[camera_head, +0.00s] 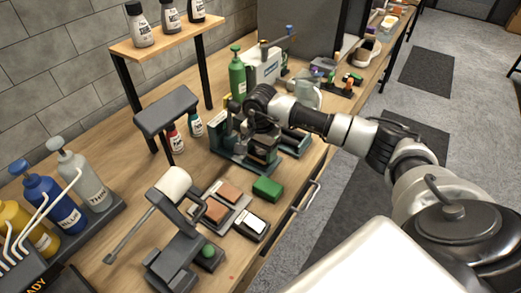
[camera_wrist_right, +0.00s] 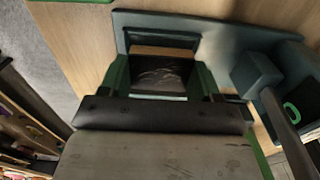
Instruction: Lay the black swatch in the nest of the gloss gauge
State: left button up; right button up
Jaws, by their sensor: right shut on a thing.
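My right gripper (camera_head: 262,148) reaches in from the right, low over the dark teal gauge (camera_head: 232,160) on the bench. In the right wrist view, a dark, glossy square, apparently the black swatch (camera_wrist_right: 160,76), shows between the green fingers of my right gripper (camera_wrist_right: 161,82), which is shut on it. The swatch is over the gauge's teal frame (camera_wrist_right: 124,30), with a tan strip showing beyond it. I cannot tell whether the swatch touches the nest. In the head view the gripper hides the swatch. My left gripper is not in view.
A grey tray with brown swatches (camera_head: 230,192), a green block (camera_head: 267,188) and a stand with a white roller (camera_head: 172,186) sit in front. A green bottle (camera_head: 237,76) and a small black stand (camera_head: 166,110) are close by. Pump bottles (camera_head: 78,175) stand at left.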

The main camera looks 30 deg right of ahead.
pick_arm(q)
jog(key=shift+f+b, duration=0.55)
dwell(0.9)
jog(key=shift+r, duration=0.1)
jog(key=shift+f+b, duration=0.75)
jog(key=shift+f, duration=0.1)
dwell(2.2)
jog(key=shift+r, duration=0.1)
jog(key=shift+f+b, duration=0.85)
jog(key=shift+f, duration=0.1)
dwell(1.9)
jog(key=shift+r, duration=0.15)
